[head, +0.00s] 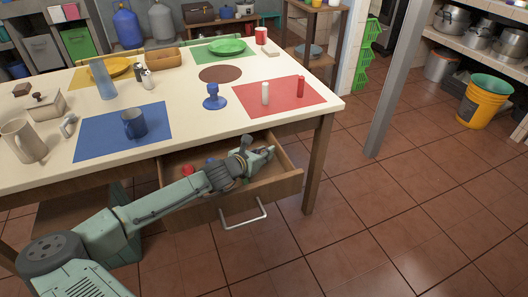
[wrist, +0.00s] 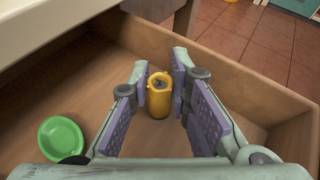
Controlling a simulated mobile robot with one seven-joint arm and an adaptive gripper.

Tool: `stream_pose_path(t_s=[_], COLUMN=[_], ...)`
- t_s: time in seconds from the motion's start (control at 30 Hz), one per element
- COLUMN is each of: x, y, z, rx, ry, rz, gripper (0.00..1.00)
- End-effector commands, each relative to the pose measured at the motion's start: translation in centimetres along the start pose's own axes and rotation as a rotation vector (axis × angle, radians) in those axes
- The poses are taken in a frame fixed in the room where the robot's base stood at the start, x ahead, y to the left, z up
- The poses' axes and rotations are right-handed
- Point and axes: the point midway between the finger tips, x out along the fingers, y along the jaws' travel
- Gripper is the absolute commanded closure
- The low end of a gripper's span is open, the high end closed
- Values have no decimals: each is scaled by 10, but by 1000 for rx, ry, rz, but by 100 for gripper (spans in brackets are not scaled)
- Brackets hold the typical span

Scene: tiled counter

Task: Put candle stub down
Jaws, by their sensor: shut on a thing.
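The candle stub (wrist: 158,98) is a short yellow cylinder with a dark wick hollow on top. In the wrist view it is upright between the two purple-padded fingers of my gripper (wrist: 160,66). My gripper is shut on it, inside the open wooden drawer (wrist: 236,72). In the head view my gripper (head: 261,155) is over the right part of the drawer (head: 185,214), and the stub cannot be made out there. Whether the stub's base touches the drawer floor is hard to tell.
A small green round dish (wrist: 60,143) lies in the drawer to the left. A red item (head: 187,169) is also in the drawer. The drawer walls surround my gripper.

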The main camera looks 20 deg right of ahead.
Motion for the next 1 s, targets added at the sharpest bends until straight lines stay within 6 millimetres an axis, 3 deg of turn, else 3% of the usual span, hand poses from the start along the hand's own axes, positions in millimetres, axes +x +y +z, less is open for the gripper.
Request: stream_pose_path(t_s=[0.17, 0.2, 0.5, 0.87, 1.0], x=[2, 2, 1, -1, -19], y=[0, 0, 0, 0, 1], z=[-4, -4, -3, 2, -1], rx=[1, 1, 0, -2, 3], ry=[0, 0, 0, 0, 0], rz=[0, 0, 0, -1, 2], gripper=[99, 82, 62, 62, 62])
